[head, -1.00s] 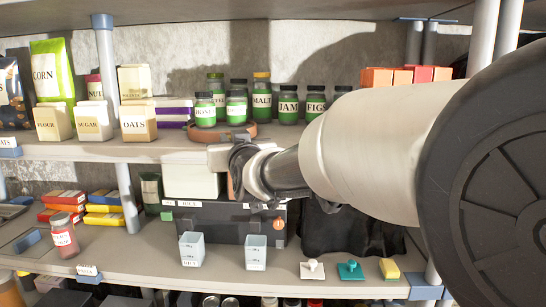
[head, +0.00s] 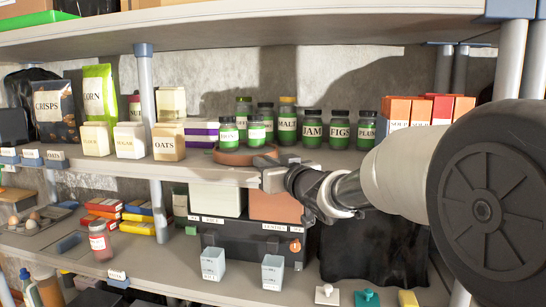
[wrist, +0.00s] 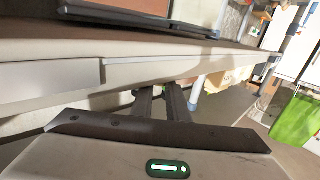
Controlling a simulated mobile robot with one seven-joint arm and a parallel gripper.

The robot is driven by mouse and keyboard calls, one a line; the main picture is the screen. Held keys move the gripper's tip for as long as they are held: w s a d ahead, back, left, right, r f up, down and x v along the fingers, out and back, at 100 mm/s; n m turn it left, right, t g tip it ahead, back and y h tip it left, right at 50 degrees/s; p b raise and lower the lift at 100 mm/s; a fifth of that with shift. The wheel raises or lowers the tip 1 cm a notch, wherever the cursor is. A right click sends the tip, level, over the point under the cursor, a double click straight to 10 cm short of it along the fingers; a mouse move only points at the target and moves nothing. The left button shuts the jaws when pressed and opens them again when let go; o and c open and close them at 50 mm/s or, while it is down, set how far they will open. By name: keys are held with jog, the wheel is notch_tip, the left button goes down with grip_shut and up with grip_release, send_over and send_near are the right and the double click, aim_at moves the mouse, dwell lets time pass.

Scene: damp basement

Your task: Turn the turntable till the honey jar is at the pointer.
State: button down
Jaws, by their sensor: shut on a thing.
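The brown round turntable (head: 233,158) sits on the upper shelf near its front edge, carrying several green jars with dark or yellow lids. The front left jar (head: 228,131) seems to be the honey jar; its label is small. Another jar (head: 257,131) stands just right of it, and the malt jar (head: 288,124) is at the turntable's right side. My gripper (head: 267,164) is at the turntable's front right, by the shelf edge. It is shut, apparently on the turntable's rim, but the contact is hidden. In the wrist view its fingers (wrist: 160,92) point at the shelf edge. I cannot make out the pointer clearly.
Jam (head: 312,130), figs (head: 340,131) and plum jars stand on the shelf right of the turntable. The oats box (head: 168,143) and other packages stand left. Bins (head: 216,200) and a dark box fill the space below. My arm covers the right side.

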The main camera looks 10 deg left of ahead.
jog(key=shift+r, duration=0.2)
jog(key=c, duration=1.7)
grip_release()
jog(key=shift+f, duration=0.1)
jog(key=shift+d, duration=0.1)
jog(key=v, duration=1.7)
jog(key=shift+d, duration=0.15)
